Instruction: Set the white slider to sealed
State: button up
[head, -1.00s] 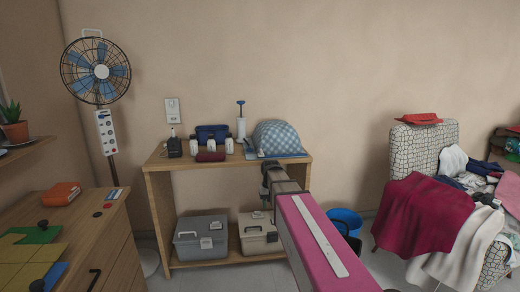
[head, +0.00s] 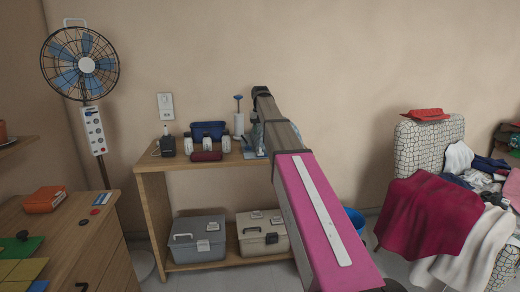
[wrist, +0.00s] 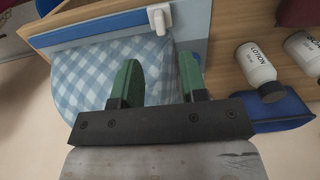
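The white slider (wrist: 160,18) sits on a blue strip (wrist: 100,27) along the edge of a blue-and-white checked bag (wrist: 85,75) in the wrist view. It is right of the strip's middle; any label for its setting is not readable. My gripper (wrist: 157,78) has two green fingers spread apart with nothing between them. They show over the checked cloth, apart from the slider. In the head view my arm hides most of the bag on the shelf top, and my gripper (head: 261,92) shows only as a dark end above it.
On the wooden shelf unit (head: 153,205) stand white bottles (head: 208,143), a dark blue bin (head: 210,130), a red item (head: 206,156) and a pump (head: 239,118). Lidded boxes (head: 197,240) fill the lower shelf. A laundry-covered chair (head: 430,140) stands right.

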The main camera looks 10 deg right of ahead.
aim_at(260, 148)
notch_tip(260, 148, down, 9)
jog(key=shift+f, duration=0.2)
dwell(0.3)
grip_shut()
